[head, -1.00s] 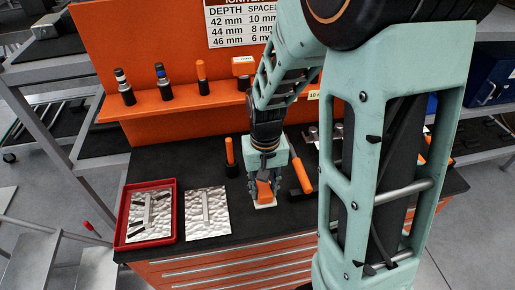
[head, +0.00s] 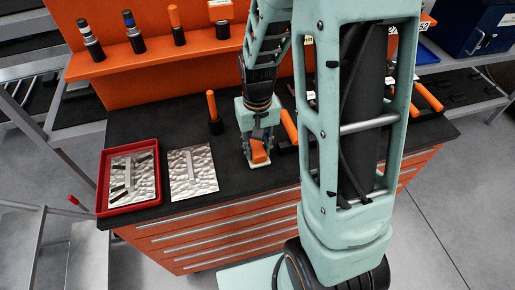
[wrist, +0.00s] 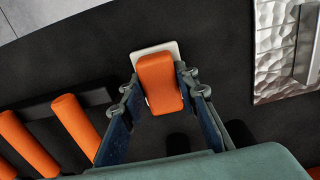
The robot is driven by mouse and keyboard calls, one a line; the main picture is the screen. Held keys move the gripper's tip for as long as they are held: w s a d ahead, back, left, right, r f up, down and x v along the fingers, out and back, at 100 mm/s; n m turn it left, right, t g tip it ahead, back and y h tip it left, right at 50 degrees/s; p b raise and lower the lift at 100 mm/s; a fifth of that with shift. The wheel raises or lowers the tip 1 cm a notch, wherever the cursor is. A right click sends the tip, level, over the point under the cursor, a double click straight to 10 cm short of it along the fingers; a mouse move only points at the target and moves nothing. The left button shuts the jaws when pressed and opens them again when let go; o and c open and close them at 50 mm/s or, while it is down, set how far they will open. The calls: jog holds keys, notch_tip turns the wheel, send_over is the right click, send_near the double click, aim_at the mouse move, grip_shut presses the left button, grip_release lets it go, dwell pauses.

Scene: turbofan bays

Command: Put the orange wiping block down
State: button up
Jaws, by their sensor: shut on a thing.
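The orange wiping block (head: 259,152) is between the fingers of my gripper (head: 258,148), which is shut on it. In the wrist view the block (wrist: 158,80) sits between the two fingertips of my gripper (wrist: 158,92). A pale square plate or pad (wrist: 168,48) shows under the block, over the black bench top; it also shows in the head view (head: 257,165). I cannot tell whether the block touches the pad or whether the pad is part of it.
Left of my gripper lie a metal plate (head: 208,176) and a red tray (head: 102,190) with parts. An upright orange-handled tool (head: 212,104) stands behind. Orange handles (wrist: 76,125) lie close by. An orange shelf (head: 150,50) with several tools runs along the back.

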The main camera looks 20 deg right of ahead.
aim_at(257, 148)
jog(key=shift+f, duration=0.2)
jog(key=o, duration=1.1)
jog(key=shift+r, duration=0.15)
notch_tip(257, 148, up, 12)
jog(key=shift+a, duration=0.1)
